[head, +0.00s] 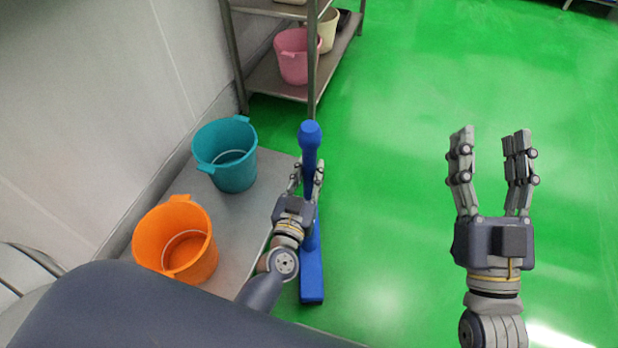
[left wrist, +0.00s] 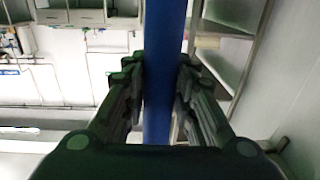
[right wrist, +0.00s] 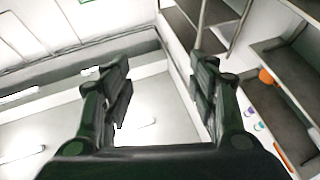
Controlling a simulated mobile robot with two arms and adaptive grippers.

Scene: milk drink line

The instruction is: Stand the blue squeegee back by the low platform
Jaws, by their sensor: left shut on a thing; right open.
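The blue squeegee (head: 311,270) stands close to upright beside the right edge of the low platform (head: 236,262), its round-topped handle pointing up towards the camera and its long head low near the green floor. Whether the head touches the floor is hard to tell. My left gripper (head: 307,178) is shut around the blue handle. In the left wrist view the handle (left wrist: 163,75) runs between the fingers (left wrist: 163,95). My right gripper (head: 489,142) is open and empty over the floor at the right, and its fingers (right wrist: 160,85) also show in the right wrist view.
A teal bucket (head: 226,155) and an orange bucket (head: 176,240) stand on the platform along the wall. A metal rack (head: 270,80) at the back holds a pink bucket (head: 292,58) and a cream one (head: 328,30). The green floor (head: 400,130) at the right is clear.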

